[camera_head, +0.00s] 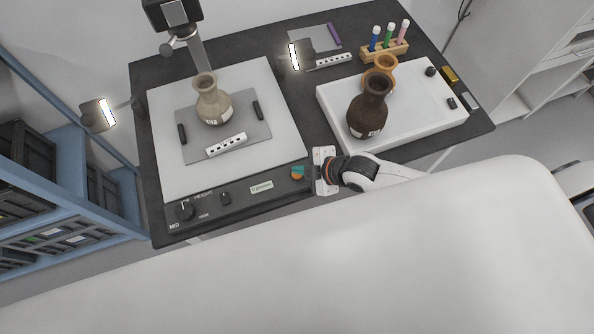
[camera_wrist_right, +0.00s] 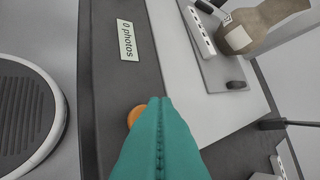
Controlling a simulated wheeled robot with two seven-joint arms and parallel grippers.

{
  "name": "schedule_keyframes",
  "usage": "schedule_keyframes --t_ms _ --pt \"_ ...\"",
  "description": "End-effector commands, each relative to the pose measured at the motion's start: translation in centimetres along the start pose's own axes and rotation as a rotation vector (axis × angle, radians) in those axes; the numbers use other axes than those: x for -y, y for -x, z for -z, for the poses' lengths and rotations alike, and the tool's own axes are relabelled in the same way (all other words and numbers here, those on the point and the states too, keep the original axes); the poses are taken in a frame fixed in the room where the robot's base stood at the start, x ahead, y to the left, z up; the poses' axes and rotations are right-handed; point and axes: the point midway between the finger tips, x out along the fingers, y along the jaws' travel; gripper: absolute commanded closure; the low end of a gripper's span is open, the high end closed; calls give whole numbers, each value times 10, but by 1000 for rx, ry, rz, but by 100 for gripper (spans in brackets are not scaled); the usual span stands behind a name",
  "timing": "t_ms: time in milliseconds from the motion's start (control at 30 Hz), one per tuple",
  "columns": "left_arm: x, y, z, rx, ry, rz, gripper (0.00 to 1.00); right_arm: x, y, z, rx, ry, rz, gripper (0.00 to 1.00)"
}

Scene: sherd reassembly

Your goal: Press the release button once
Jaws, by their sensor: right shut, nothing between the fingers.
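The orange release button (camera_head: 296,176) is on the front panel of the copy stand, at its right end. It also shows in the right wrist view (camera_wrist_right: 134,115), partly hidden behind my fingers. My right gripper (camera_head: 301,170) is shut and empty, with its teal fingertips at the button. In the wrist view the closed teal fingers (camera_wrist_right: 160,103) overlap the button's right side. I cannot tell whether they touch it. A small display (camera_wrist_right: 125,40) reads "0 photos". My left gripper is not in view.
A pale vase (camera_head: 212,104) stands on the grey mat of the stand, beside a scale bar (camera_head: 227,145). A dark brown vase (camera_head: 368,108) and an orange pot (camera_head: 386,65) stand on the white board (camera_head: 420,125) at right. Lamps flank the stand. A height knob (camera_head: 185,210) is at the panel's left.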

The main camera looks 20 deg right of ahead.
Motion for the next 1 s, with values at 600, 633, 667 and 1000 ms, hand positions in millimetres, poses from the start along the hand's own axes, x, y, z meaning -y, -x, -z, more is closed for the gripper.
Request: schedule_keyframes --t_ms 600,633,667,1000 --pt "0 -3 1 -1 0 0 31 -4 -6 4 0 0 0 100" --pt "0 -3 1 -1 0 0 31 -4 -6 4 0 0 0 100" --pt "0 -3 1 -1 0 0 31 -4 -6 4 0 0 0 100" --pt "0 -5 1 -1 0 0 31 -6 -8 6 0 0 0 100"
